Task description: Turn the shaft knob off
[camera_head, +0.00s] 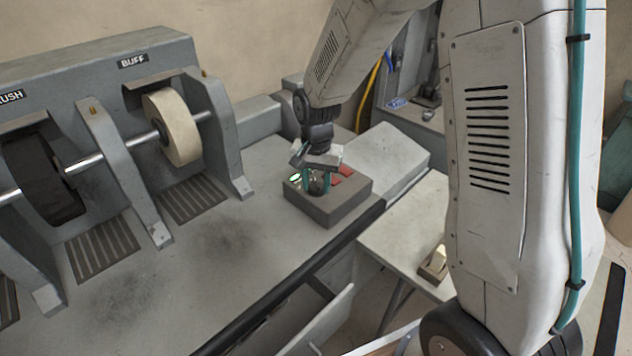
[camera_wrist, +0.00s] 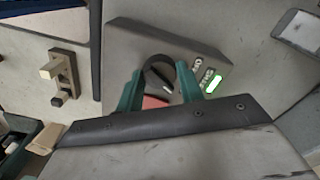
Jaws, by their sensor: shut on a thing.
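The shaft knob (camera_wrist: 158,76) is a round black knob with a pale pointer mark, on a grey control box (camera_head: 332,206) at the right end of the machine bench. In the wrist view the two green fingers of my gripper (camera_wrist: 160,88) stand on either side of the knob and are shut on it. In the head view my gripper (camera_head: 317,182) reaches down onto the box top and mostly hides the knob. A lit green indicator (camera_wrist: 212,84) glows beside the knob, and it also shows in the head view (camera_head: 295,179). The lettering by the knob is not clearly readable.
A red button (camera_head: 345,171) sits on the box close to my fingers. The buffing wheel (camera_head: 172,128) on its shaft stands to the left under a "BUFF" label. A side table (camera_head: 400,240) with a small block-like fixture (camera_head: 434,264) is at the right.

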